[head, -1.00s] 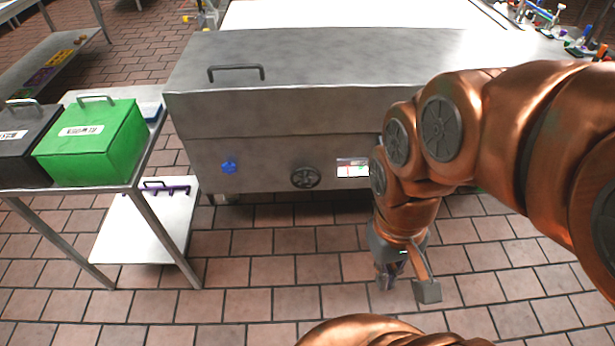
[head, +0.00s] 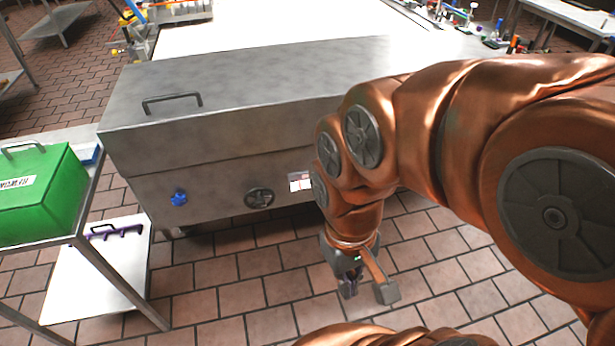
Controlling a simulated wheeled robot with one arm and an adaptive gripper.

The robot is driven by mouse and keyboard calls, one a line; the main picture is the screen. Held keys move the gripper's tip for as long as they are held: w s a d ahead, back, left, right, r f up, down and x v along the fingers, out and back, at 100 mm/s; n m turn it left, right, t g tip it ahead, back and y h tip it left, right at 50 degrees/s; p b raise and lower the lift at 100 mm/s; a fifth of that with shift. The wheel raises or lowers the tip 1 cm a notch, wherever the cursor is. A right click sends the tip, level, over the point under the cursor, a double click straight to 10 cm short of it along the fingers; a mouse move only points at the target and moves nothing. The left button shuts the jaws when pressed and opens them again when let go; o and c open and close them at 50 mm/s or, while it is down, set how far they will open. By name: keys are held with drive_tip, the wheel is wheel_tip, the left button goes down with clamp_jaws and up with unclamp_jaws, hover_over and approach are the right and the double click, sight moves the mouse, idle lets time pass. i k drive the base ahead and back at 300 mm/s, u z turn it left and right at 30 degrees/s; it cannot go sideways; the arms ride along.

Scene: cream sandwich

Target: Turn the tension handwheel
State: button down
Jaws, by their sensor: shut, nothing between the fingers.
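A dark round handwheel (head: 259,198) sits on the front face of the steel machine (head: 230,160), low and near the middle of the view. A blue knob (head: 179,198) is on the same face to its left. A small display panel (head: 300,182) is just to its right. My gripper (head: 350,290) hangs below my copper arm, over the tiled floor. It is right of the handwheel, lower in the picture and apart from it. Its fingers are small and dark, shut with nothing between them.
A steel side table at the left holds a green box (head: 38,195). The machine's lid has a dark bar handle (head: 172,103). The tiled floor (head: 215,300) before the machine is clear.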

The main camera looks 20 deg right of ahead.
sight(260, 202)
drive_tip(key=u, duration=2.4)
drive_tip(key=k, duration=0.7)
drive_tip(key=z, duration=0.95)
drive_tip(key=i, duration=0.5)
drive_tip(key=u, duration=0.05)
